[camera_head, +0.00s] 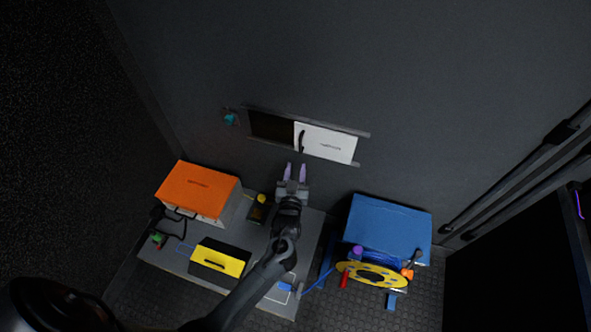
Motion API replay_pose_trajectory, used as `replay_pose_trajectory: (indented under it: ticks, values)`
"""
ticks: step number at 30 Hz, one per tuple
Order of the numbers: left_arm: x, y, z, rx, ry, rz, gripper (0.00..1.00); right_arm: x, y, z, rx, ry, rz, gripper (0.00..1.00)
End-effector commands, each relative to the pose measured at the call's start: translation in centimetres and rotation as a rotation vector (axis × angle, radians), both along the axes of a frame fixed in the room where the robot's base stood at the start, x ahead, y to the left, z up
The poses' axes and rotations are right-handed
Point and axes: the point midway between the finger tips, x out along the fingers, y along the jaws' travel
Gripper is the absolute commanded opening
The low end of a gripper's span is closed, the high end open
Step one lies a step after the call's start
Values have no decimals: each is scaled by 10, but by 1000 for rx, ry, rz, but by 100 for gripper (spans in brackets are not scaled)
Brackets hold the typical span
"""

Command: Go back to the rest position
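My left gripper (295,171) reaches up from the bottom of the head view. Its two purple fingers are parted, with nothing seen between them. It is just below a wall opening with a white sliding panel (328,146), near the panel's dark handle (301,140); a small gap shows between the fingertips and the handle. The opening's left part (270,127) is uncovered and dark. My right gripper is not in view.
A grey table (178,262) holds an orange-topped box (198,186), a yellow-and-black case (220,262), a dark device with a yellow knob (258,210) and cables. Right of it are a blue case (385,226) and a yellow cable reel (372,275). A dark rack stands far right.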

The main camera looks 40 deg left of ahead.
Motion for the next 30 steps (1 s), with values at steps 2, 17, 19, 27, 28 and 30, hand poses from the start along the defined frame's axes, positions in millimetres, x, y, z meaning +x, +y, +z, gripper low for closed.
replay_pose_trajectory:
  ticks: [2,17,19,27,28,30]
  values:
    - [0,0,0,0,0,0,37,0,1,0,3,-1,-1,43]
    - [-52,13,-31,41,101,-9,37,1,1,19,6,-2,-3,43]
    - [-71,18,-22,67,106,-32,37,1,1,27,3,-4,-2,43]
    - [-131,-14,19,-35,363,-270,37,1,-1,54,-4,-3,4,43]
    - [-137,-21,24,-50,403,-300,37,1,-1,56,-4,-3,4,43]
    - [-155,-39,34,-85,505,-370,37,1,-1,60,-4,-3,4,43]
